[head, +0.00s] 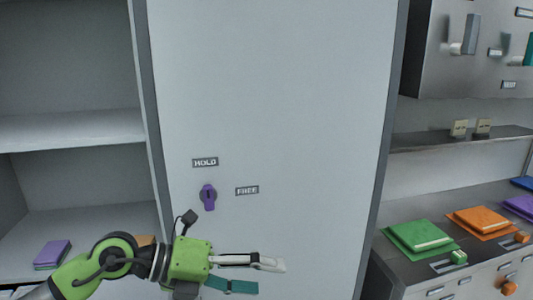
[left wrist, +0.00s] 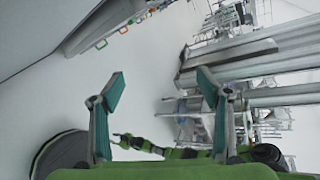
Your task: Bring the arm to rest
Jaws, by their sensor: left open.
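My left gripper (head: 268,276) shows at the bottom of the head view, its green body left of centre and its fingers pointing right. It is in front of the pale panel (head: 300,110), below the purple knob. In the left wrist view my left gripper (left wrist: 162,84) has its two teal-tipped fingers wide apart with nothing between them. A green and dark arm, seemingly my right one, lies small and low behind them. Its gripper end (left wrist: 124,140) is too small to read. The right arm does not show in the head view.
A purple knob (head: 208,197) sits on the panel between a HOLD label (head: 205,162) and a FREE label (head: 247,190). Left shelves (head: 70,128) hold a purple book (head: 52,253). A right counter holds a green book (head: 418,237) and an orange book (head: 482,220).

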